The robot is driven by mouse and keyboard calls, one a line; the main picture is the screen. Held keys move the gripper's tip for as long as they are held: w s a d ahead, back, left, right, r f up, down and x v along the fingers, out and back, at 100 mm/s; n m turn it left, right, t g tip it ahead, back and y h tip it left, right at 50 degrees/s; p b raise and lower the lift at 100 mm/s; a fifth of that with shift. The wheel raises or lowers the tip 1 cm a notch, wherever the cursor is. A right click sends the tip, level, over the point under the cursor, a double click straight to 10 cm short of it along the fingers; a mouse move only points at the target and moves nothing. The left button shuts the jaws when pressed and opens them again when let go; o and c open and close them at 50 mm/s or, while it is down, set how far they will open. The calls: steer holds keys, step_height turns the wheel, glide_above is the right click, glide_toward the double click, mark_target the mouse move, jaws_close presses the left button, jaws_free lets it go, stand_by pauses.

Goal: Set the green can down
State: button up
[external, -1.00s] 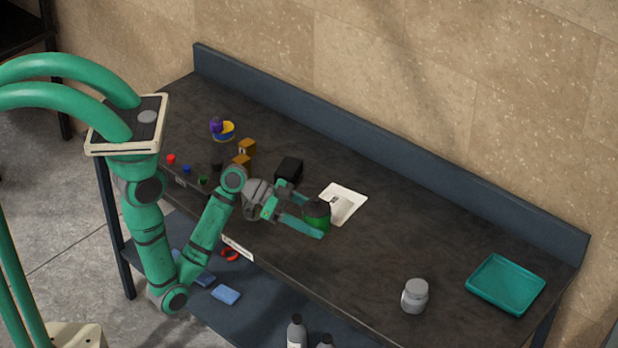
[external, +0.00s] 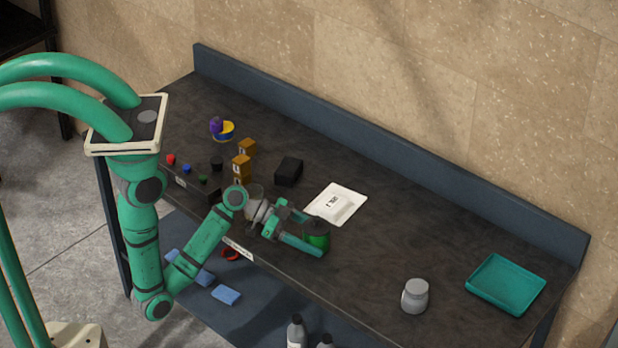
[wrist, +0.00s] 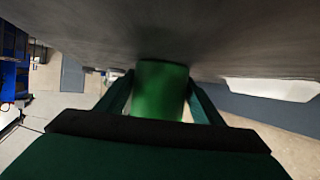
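The green can (external: 317,241), green with a dark top, is near the front edge of the dark workbench (external: 375,240), left of its middle. My gripper (external: 312,238) reaches it from the left, with a finger on either side. In the wrist view the green can (wrist: 160,90) sits between the two fingers, which appear closed on its sides. The bench surface is very close to the can there, but I cannot tell whether the can touches it.
A white sheet (external: 349,203) lies just behind the can. A black box (external: 288,171) and brown blocks (external: 242,163) stand to the left. A grey jar (external: 415,296) and a teal tray (external: 506,285) are at the right. The bench between can and jar is clear.

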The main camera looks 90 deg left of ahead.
mark_target(306, 224)
steer(key=shift+o, duration=1.1)
steer(key=shift+r, duration=0.25)
steer(key=v, duration=0.3)
steer(key=shift+r, duration=3.45)
